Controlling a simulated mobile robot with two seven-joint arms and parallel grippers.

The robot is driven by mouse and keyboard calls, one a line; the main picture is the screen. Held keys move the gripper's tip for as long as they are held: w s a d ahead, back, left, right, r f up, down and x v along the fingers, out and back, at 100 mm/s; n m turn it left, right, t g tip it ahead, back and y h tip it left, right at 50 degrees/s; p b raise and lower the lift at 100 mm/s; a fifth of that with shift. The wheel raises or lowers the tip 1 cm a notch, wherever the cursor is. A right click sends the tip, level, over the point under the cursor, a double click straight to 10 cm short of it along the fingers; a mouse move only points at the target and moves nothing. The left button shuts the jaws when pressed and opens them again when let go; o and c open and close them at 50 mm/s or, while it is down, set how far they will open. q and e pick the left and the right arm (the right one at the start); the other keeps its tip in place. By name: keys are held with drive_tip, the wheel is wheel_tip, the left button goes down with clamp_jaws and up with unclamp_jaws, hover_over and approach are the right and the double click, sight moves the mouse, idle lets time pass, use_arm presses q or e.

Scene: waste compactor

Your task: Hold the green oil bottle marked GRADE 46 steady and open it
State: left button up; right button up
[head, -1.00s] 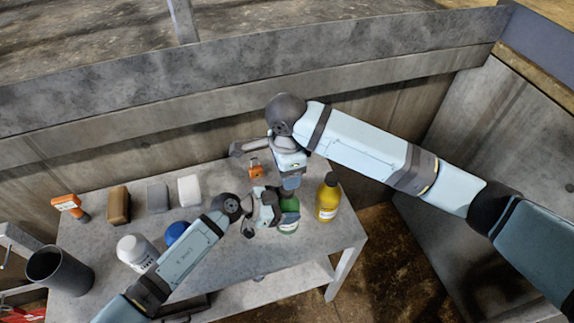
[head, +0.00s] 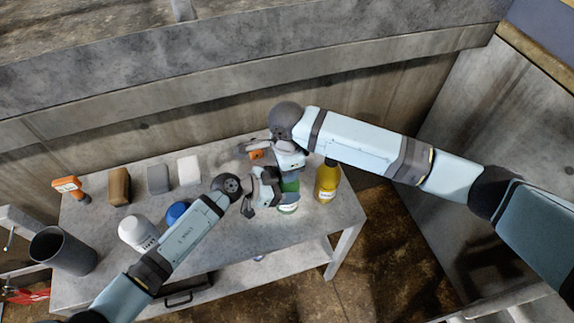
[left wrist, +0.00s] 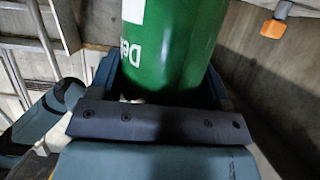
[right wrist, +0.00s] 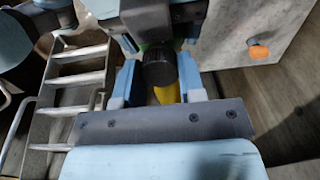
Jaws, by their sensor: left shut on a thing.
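The green oil bottle (head: 289,206) stands upright near the right end of the grey table, with a white label too small to read. In the left wrist view the green bottle (left wrist: 172,50) fills the space between my left fingers. My left gripper (head: 274,191) is shut on its body from the left. My right gripper (head: 290,172) is over the bottle's top and hides it in the head view. In the right wrist view the black cap (right wrist: 160,66) lies between the two open fingers, with a gap on each side.
A yellow bottle (head: 327,184) stands close to the right of the green one. A small orange item (head: 256,154) is behind. A white bottle (head: 137,233), a blue-topped container (head: 177,211) and several blocks stand at the left. The table's front middle (head: 235,240) is clear.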

drive_tip(key=shift+c, duration=0.5)
drive_tip(key=o, duration=1)
wheel_tip(320, 180, up, 8)
drive_tip(key=shift+f, duration=0.1)
drive_tip(key=shift+c, duration=0.3)
drive_tip(key=shift+f, duration=3.95)
